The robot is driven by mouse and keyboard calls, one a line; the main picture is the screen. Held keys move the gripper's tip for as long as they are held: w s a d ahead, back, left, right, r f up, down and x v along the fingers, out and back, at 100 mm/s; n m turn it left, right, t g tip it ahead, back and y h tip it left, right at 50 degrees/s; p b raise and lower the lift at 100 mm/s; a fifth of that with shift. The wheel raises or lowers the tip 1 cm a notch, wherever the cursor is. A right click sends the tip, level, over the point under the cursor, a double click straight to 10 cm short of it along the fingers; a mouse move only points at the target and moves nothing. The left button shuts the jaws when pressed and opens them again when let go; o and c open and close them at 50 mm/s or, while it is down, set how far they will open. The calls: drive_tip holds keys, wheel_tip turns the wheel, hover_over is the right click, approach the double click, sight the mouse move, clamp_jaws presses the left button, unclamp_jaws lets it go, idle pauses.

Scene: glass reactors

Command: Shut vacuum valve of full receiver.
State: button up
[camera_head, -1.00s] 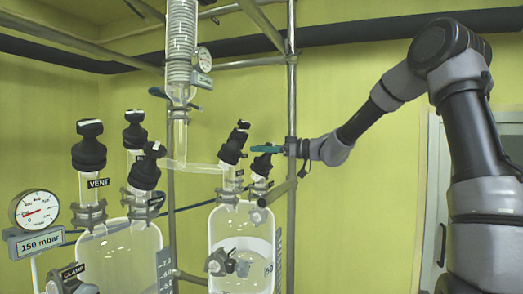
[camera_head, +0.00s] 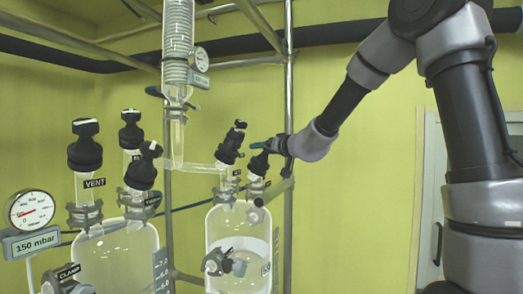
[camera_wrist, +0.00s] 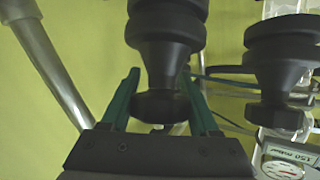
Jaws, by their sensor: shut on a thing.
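The right glass receiver (camera_head: 226,228) stands at centre, with a pale level line in its upper part. Two black-capped valves rise from its top: a taller left one (camera_head: 230,146) and a right one (camera_head: 258,165). Their small labels are not readable. My gripper (camera_head: 262,146) reaches in from the right at the right valve's top. In the wrist view, my green fingers (camera_wrist: 160,100) lie on both sides of a black valve knob (camera_wrist: 158,107) and are shut on it. Its stem is partly hidden. Whether the valve is open or shut cannot be told.
A second black valve (camera_wrist: 283,75) stands close beside the held one in the wrist view. A left glass vessel (camera_head: 115,255) carries several black valves, one marked VENT (camera_head: 94,183). A gauge (camera_head: 32,211) reads 150 mbar below. A metal post (camera_head: 289,90) stands just behind my gripper.

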drive_tip(key=shift+d+m+h, duration=0.1)
drive_tip(key=shift+m+h, duration=0.4)
drive_tip(key=o, duration=1.4)
drive_tip(key=v, duration=1)
drive_tip(key=shift+s+d+f, duration=0.15)
drive_tip(key=shift+s+d, duration=0.05)
drive_tip(key=shift+s, duration=0.15)
